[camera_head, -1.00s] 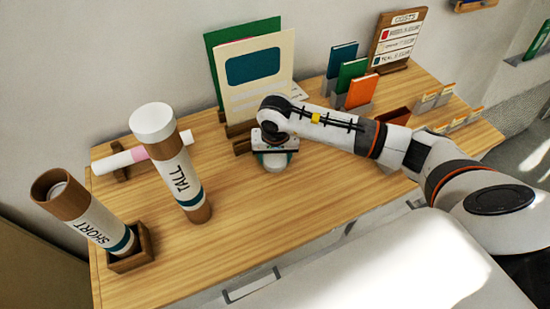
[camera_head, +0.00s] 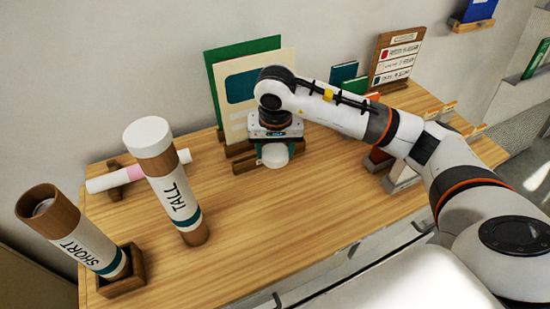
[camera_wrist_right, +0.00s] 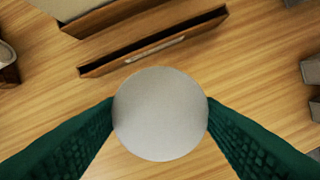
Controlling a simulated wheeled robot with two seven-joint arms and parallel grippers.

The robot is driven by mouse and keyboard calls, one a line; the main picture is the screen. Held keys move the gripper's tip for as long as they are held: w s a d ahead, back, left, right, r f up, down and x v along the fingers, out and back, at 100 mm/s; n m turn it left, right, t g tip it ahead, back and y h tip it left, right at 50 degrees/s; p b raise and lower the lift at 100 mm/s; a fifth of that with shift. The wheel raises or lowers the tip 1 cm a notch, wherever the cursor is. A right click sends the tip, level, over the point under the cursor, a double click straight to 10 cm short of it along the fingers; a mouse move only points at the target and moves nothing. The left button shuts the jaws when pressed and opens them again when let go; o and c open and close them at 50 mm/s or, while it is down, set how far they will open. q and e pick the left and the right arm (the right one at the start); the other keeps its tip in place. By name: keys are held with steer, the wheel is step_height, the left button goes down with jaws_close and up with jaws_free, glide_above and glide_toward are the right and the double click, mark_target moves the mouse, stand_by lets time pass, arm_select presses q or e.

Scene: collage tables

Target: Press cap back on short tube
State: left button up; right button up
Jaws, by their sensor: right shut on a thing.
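The short tube (camera_head: 79,243), brown with a white SHORT label and a teal band, leans in a wooden holder at the front left. Its top is open, and something pale shows inside. A round white cap (camera_head: 275,156) is in my right gripper (camera_head: 274,150), below the wrist and above the table. In the right wrist view the cap (camera_wrist_right: 160,114) sits between the two green fingers (camera_wrist_right: 160,122), which touch its sides. The tall tube (camera_head: 176,200) stands next to the short one with its white cap (camera_head: 148,136) on. My left gripper is not in view.
A wooden holder (camera_head: 136,276) surrounds the short tube's base. A white roll with a pink band (camera_head: 104,183) lies behind the tall tube. Boards (camera_head: 222,92) stand in a rack behind my right gripper. The front middle of the wooden table (camera_head: 265,225) is clear.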

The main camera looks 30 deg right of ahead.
stand_by(0.3)
steer(key=s+a+n, duration=0.4)
steer(key=s+n, duration=0.1)
steer(key=s, duration=0.6)
steer(key=shift+s+a+f+y, duration=0.15)
steer(key=shift+s+a+y, duration=0.05)
steer(key=shift+a+y, duration=0.2)
